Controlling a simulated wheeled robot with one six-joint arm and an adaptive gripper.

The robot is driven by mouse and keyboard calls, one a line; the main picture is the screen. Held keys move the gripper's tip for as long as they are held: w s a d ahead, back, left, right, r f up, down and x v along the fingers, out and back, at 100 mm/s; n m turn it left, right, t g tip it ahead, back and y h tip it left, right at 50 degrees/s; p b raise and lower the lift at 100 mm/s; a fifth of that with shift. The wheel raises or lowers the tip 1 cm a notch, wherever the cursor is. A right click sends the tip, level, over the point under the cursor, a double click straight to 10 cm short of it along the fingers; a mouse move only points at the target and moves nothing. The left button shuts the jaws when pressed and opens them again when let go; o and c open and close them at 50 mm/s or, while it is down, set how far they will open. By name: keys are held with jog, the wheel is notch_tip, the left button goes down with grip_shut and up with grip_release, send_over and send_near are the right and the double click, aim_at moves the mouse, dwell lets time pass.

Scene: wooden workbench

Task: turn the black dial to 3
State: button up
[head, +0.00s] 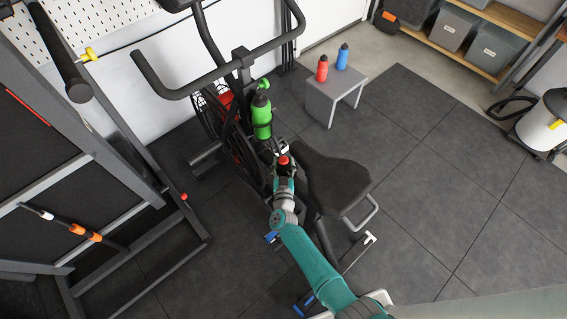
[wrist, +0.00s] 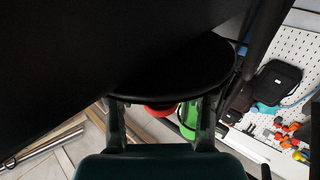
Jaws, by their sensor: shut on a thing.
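My gripper (head: 283,168) is beside the exercise bike's frame, just left of its black seat (head: 322,183) in the head view. In the wrist view its two fingers (wrist: 165,106) meet the edge of a round black disc (wrist: 190,72), which appears to be the black dial, and are shut on it. No numbers or pointer on the dial show. A larger black shape covers the upper left of the wrist view. In the head view the dial cannot be made out behind my gripper and arm.
A green bottle (head: 262,116) is on the bike frame near my gripper. The handlebars (head: 205,80) stand beyond. A grey stool (head: 335,92) holds a red bottle (head: 322,68) and a blue bottle (head: 343,56). A dark rack (head: 110,130) stands left.

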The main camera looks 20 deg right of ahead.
jog(key=m+g+h, duration=0.1)
jog(key=m+h, duration=0.1)
jog(key=h, duration=0.1)
jog(key=shift+a+m+g+h, duration=0.15)
jog(key=shift+m+g+h, duration=0.15)
jog(key=shift+g+h, duration=0.1)
jog(key=shift+m+g+h, duration=1.6)
jog(key=shift+h, duration=0.3)
jog(key=o, duration=1.2)
jog(key=shift+c, duration=0.2)
jog(key=v, duration=1.1)
jog(key=shift+s+a, duration=0.25)
jog(key=shift+s, duration=0.1)
